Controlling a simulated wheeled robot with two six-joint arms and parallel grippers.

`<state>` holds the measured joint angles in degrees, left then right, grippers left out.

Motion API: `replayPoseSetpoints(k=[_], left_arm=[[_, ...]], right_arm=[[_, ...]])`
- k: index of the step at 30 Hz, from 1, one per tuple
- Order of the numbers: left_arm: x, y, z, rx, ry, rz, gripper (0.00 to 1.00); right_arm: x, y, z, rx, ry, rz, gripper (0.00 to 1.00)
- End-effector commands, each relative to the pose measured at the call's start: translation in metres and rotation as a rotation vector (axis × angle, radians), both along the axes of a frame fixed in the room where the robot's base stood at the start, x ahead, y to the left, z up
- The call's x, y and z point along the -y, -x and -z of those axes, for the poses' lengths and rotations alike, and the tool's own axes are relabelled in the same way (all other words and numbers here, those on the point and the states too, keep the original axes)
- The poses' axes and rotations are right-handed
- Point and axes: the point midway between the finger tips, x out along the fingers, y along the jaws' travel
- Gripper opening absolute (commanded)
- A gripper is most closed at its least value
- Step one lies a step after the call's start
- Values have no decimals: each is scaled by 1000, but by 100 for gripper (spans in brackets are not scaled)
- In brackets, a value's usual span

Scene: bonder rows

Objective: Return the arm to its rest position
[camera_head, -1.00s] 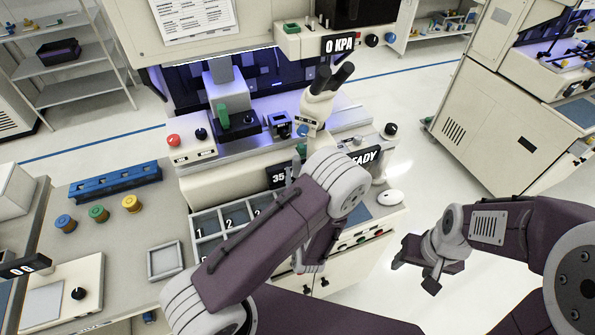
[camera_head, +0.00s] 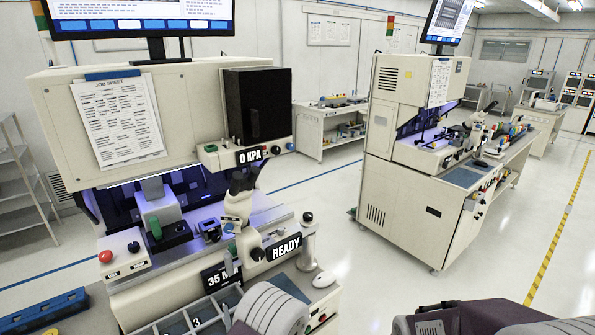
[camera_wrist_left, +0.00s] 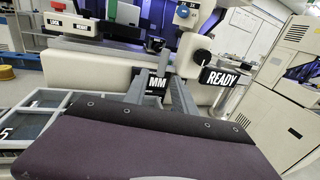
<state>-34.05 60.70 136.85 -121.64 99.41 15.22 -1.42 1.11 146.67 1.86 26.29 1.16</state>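My left arm (camera_head: 272,310) comes up from the bottom edge of the head view, in front of the bonder's tray of numbered compartments (camera_head: 172,328). Its gripper is not clearly seen there. In the left wrist view my left gripper (camera_wrist_left: 158,78) shows two grey fingers standing apart, with the "MM" display visible between them and nothing held. My dark arm cover fills the lower part of that view. Of my right arm (camera_head: 440,322), only a link shows at the bottom right of the head view; its gripper is out of the picture.
The near bonder (camera_head: 190,110) stands ahead, with its microscope (camera_head: 240,205), "READY" sign (camera_head: 285,247) and red button (camera_head: 105,256). A blue rack (camera_head: 45,312) lies at lower left. A second bonder (camera_head: 410,130) stands at right. Open floor (camera_head: 350,275) lies between them.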

Motion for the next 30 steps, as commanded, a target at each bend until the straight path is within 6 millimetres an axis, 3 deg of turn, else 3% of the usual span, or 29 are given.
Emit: replayPoseSetpoints(k=[8, 14, 17, 19, 23, 25, 27, 30], left_arm=[[-43, -13, -51, 132, 74, -129, 32], [-101, 3, -93, 236, 124, -340, 32], [-141, 28, -108, 275, 172, -512, 32], [-172, 56, -114, 299, 226, -668, 32], [-222, 145, -100, 327, 440, -1088, 32], [-223, 204, -71, 333, 653, -1357, 32], [-194, 246, -34, 339, 931, -1600, 32], [-128, 258, 8, 358, 1363, -1832, 32]], right_arm=[[0, 0, 5, 0, 0, 0, 57], [0, 0, 9, 0, 0, 0, 57], [0, 0, 11, 0, 0, 0, 57], [0, 0, 13, 0, 0, 0, 57], [0, 0, 17, 0, 0, 0, 57], [0, 0, 20, 0, 0, 0, 57], [0, 0, 21, 0, 0, 0, 57], [0, 0, 22, 0, 0, 0, 57]])
